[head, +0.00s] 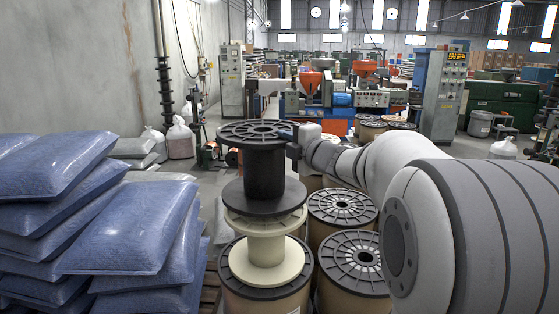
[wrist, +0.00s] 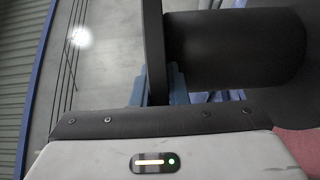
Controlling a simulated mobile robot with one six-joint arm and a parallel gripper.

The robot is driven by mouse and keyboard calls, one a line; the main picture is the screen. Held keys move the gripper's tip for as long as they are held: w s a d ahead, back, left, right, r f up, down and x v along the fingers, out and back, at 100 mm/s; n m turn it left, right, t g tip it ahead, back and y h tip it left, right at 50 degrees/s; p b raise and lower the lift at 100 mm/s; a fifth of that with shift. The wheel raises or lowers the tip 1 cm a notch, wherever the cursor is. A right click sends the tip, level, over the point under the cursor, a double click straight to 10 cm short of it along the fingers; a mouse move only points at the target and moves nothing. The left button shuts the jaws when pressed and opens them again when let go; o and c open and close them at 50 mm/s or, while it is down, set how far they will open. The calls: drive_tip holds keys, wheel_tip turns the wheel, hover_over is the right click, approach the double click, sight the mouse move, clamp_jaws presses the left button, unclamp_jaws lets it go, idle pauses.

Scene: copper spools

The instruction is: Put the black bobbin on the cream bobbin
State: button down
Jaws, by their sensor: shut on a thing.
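The black bobbin (head: 264,170) is upright in the head view, directly above the cream bobbin (head: 266,247). Its lower flange overlaps the cream top flange in the picture; I cannot tell whether they touch. The cream bobbin stands upright on a large spool with a dark top. My gripper (head: 290,138) reaches in from the right and is shut on the black bobbin near its upper flange. In the wrist view the black bobbin (wrist: 235,50) fills the upper right, its flange edge-on by the blue-grey fingers. The fingertips are partly hidden.
The large spool (head: 265,297) under the cream bobbin has similar spools (head: 343,207) close on its right. Blue sacks (head: 130,230) are stacked at the left. Machines (head: 350,85) stand in the background beyond open floor.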

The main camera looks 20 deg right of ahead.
sight(279, 151)
drive_tip(key=shift+s+f, duration=0.1)
drive_tip(key=shift+f, duration=1.6)
drive_tip(key=shift+f, duration=0.15)
drive_tip(key=c, duration=1.4)
unclamp_jaws()
drive_tip(key=shift+f, duration=0.1)
drive_tip(key=shift+c, duration=0.2)
